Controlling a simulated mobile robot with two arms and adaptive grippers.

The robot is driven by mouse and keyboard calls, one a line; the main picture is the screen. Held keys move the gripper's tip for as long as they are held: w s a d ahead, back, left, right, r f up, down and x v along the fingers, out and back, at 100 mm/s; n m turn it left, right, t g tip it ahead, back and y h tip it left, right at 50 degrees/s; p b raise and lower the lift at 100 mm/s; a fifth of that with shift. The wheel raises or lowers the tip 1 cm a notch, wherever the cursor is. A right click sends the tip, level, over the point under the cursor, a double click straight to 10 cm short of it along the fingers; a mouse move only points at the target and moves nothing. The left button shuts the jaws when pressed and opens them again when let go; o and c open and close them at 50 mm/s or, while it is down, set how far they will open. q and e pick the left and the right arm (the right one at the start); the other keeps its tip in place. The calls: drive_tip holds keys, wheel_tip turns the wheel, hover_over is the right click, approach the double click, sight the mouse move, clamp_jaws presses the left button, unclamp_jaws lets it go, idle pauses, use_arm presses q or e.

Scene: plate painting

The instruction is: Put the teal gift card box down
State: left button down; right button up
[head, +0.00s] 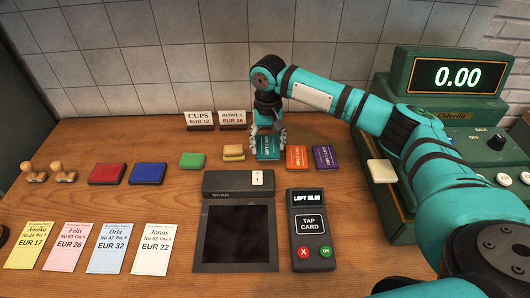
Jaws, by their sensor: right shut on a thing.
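The teal gift card box (268,152) is on or just above the wooden counter, between the yellow block and the orange gift card box. My right gripper (268,136) reaches down from above with its fingers around the teal box, shut on it. Whether the box's underside touches the counter I cannot tell. An orange gift card box (297,158) and a purple gift card box (324,158) stand to its right. My left gripper is not in view.
A yellow block (234,153) is close on the left, then a green block (192,160). A scanner (236,234) and a card terminal (310,231) lie in front. Two price signs (232,118) stand behind. A green cash register (450,90) is at the right.

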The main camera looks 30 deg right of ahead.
sight(268, 145)
drive_tip(key=shift+f, duration=2.3)
drive_tip(key=shift+f+p, duration=0.1)
drive_tip(key=shift+p, duration=0.25)
drive_tip(key=o, duration=0.7)
drive_tip(key=shift+w+r, duration=0.1)
drive_tip(key=shift+r, duration=0.35)
wheel_tip(268, 145, up, 11)
drive_tip(key=shift+r+b, duration=0.2)
drive_tip(key=shift+b, duration=0.85)
